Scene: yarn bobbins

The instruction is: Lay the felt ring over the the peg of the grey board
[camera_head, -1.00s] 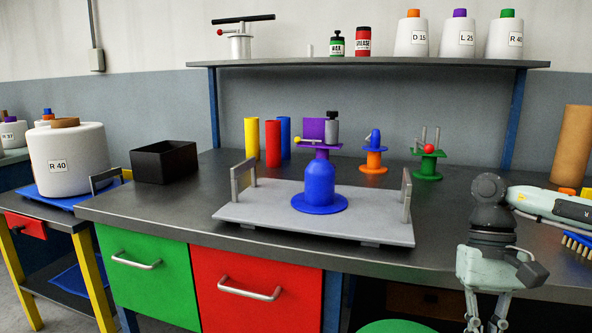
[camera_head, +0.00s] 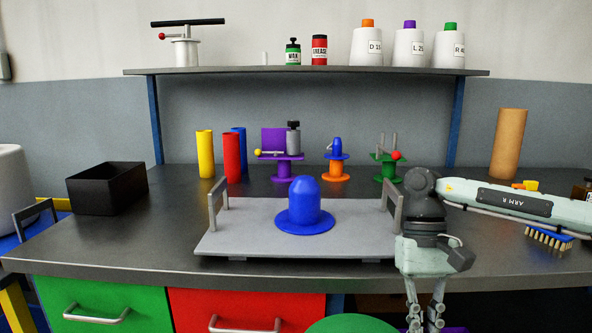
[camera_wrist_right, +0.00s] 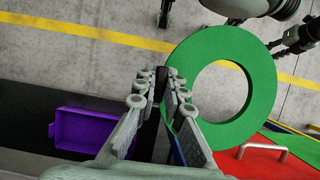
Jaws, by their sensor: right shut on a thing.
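The grey board (camera_head: 240,236) lies on the dark workbench with an upright grey handle at each end. Its blue peg (camera_head: 305,203) stands upright in the middle, domed on top and with a wide round foot; it is bare. My right gripper (camera_wrist_right: 170,103) is shut on the rim of the flat green felt ring (camera_wrist_right: 263,83). In the head view my right gripper (camera_head: 425,318) hangs in front of the bench edge, below and right of the board. Only part of the ring (camera_head: 350,325) shows there. Dark parts at the wrist view's upper right may be my left gripper (camera_wrist_right: 277,48); its jaws are unclear.
A black box (camera_head: 107,190) stands left of the board. Coloured tubes (camera_head: 231,158) and small spools (camera_head: 336,170) stand behind it. A blue brush (camera_head: 550,238) lies at the right. Red and green drawers (camera_head: 235,308) are below the bench edge. A purple tray (camera_wrist_right: 95,133) shows in the wrist view.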

